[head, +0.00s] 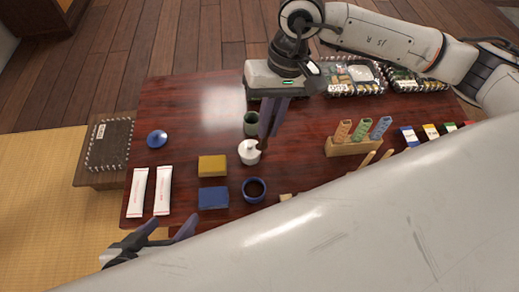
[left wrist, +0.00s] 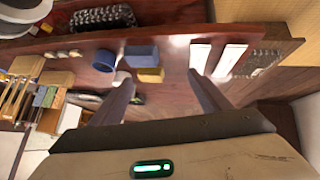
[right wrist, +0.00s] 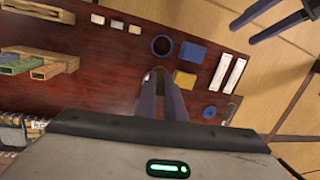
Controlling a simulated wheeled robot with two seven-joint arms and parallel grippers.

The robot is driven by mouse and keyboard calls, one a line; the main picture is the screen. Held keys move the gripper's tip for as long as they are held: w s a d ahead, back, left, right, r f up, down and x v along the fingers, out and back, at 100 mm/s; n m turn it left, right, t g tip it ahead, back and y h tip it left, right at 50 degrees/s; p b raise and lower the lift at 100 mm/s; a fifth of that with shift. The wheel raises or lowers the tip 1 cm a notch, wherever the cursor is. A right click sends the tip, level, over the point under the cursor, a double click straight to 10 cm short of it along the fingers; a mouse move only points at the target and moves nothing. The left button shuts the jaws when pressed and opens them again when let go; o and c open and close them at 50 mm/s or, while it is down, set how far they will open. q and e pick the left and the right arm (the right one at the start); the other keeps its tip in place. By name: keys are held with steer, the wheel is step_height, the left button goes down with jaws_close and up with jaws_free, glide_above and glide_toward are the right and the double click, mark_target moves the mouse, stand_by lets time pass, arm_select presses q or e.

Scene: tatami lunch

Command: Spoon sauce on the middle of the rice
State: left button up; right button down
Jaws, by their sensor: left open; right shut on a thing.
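A small white pot (head: 249,154) stands near the middle of the dark red table. My right gripper (head: 267,136) is right above it, its fingers pointing down and close together. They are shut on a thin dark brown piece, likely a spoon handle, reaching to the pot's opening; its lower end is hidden. The pot also shows between the fingertips in the right wrist view (right wrist: 158,70). My left gripper (head: 177,218) is open and empty at the table's near left edge. I cannot make out the rice; my pale arm covers the near right of the head view.
A dark blue cup (head: 254,189) with dark contents stands close in front of the pot; a green cup (head: 251,124) is behind it. Yellow (head: 212,166) and blue (head: 213,198) blocks lie left. White packets (head: 163,191) lie further left. A wooden rack (head: 352,146) stands right.

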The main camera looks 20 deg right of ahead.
arm_select(q)
steer(key=b, duration=0.1)
steer(key=d+r+h+b, duration=0.1)
steer(key=d+r+b, duration=0.1)
steer(key=shift+w+d+r+t, duration=0.15)
steer(key=shift+d+t, duration=0.1)
steer(key=shift+t, duration=0.15)
arm_select(e)
steer(key=s+a+f+m+y, duration=0.1)
steer(key=s+a+f, duration=0.1)
steer(key=f, duration=1)
steer(key=shift+s+a+f+y, duration=0.3)
steer(key=shift+s+a+f, duration=0.05)
steer(key=shift+s, duration=0.25)
arm_select(q)
steer(key=shift+r+h, duration=0.15)
steer(key=shift+h, duration=0.15)
steer(key=shift+w+d, duration=0.1)
